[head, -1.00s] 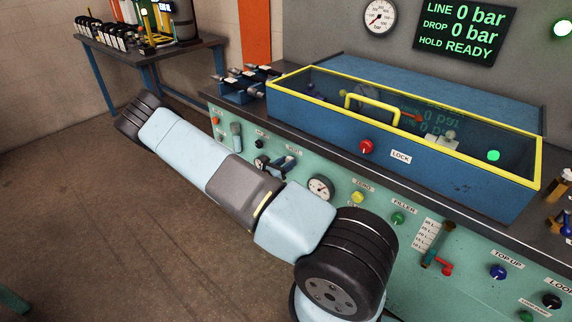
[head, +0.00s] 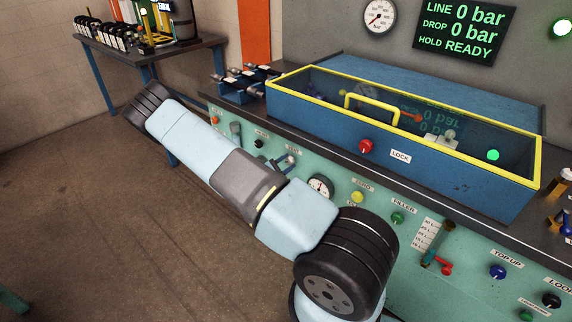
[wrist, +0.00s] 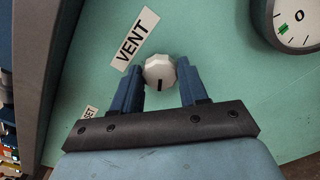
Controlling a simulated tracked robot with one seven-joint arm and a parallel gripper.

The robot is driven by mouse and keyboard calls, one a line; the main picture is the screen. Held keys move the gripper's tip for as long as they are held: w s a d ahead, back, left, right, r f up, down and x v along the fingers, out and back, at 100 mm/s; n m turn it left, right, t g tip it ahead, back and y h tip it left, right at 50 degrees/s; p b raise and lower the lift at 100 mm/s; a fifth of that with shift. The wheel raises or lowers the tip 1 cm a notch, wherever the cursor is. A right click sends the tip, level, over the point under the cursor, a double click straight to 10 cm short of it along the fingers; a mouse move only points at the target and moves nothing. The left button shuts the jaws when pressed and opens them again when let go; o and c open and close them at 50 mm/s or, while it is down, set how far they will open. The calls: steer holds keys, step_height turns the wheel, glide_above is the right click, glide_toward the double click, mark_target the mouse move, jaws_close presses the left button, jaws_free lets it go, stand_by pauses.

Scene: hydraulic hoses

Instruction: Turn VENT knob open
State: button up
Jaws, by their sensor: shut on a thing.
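The white faceted VENT knob (wrist: 160,69) sits on the green panel beside the VENT label (wrist: 134,39) in the wrist view. A short dark mark on its face points toward the bottom of that picture. My gripper (wrist: 159,80) has one blue finger on each side of the knob and is shut on it. In the head view, the knob and fingers are small beside my arm, and the knob's angle cannot be read there.
A round gauge (wrist: 298,20) is right of the knob. The blue case with yellow rim (head: 400,165) stands on the bench above the panel. A red knob (head: 366,146) is by the LOCK label. The wall display (head: 464,33) reads LINE 0 bar, DROP 0 bar, HOLD READY.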

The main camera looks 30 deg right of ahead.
steer(key=m, duration=0.4)
steer(key=shift+s+f, duration=0.15)
steer(key=shift+f+m, duration=0.1)
steer(key=shift+m, duration=1.1)
steer(key=shift+s, duration=0.1)
steer(key=o, duration=0.8)
steer(key=shift+c, duration=0.2)
steer(key=o, duration=0.3)
steer(key=v, duration=1.3)
steer(key=shift+a, duration=0.4)
